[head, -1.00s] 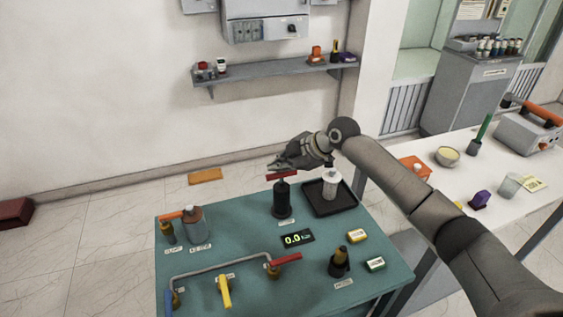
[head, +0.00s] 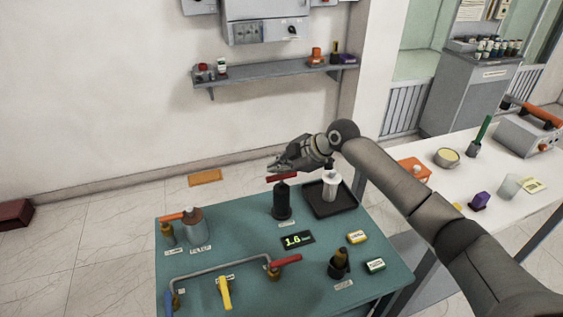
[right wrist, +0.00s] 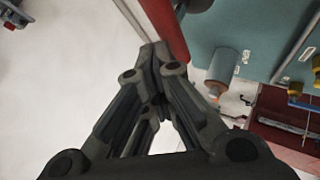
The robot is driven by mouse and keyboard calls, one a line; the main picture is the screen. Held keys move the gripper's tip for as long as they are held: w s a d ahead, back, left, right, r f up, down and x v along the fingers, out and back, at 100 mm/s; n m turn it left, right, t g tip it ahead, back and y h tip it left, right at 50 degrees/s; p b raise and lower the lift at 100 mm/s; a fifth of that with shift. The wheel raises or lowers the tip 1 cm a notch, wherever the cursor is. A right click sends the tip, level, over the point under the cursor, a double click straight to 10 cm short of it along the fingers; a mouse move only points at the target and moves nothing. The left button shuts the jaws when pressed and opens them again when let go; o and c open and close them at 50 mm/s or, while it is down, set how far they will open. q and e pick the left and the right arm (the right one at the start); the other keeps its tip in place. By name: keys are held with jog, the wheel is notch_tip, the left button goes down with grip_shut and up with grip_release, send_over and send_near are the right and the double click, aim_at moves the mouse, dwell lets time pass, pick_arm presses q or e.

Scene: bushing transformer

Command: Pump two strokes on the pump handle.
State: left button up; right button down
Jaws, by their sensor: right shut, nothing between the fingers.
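The pump is a black cylinder (head: 282,202) on the teal table, with a red handle (head: 281,177) across its top. In the right wrist view the red handle (right wrist: 165,28) runs beside my fingertips. My right gripper (head: 272,167) is shut and empty, just above the handle's left end in the head view. I cannot tell whether the fingertips touch the handle. The shut fingertips also show in the right wrist view (right wrist: 155,52). A small display (head: 297,240) on the table reads about 1.6. My left gripper is not in view.
A black tray (head: 343,207) with a white bottle (head: 331,186) stands right of the pump. A yellow lever (head: 224,292), a red lever (head: 287,260) and a grey canister (head: 196,228) are also on the table. A white table (head: 430,178) stands at the right.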

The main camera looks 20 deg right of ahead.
aim_at(280, 177)
jog(key=shift+f, duration=0.1)
notch_tip(280, 177, up, 6)
jog(key=p, duration=0.4)
jog(key=shift+w+d+p, duration=0.1)
jog(key=shift+p, duration=0.25)
dwell(1.8)
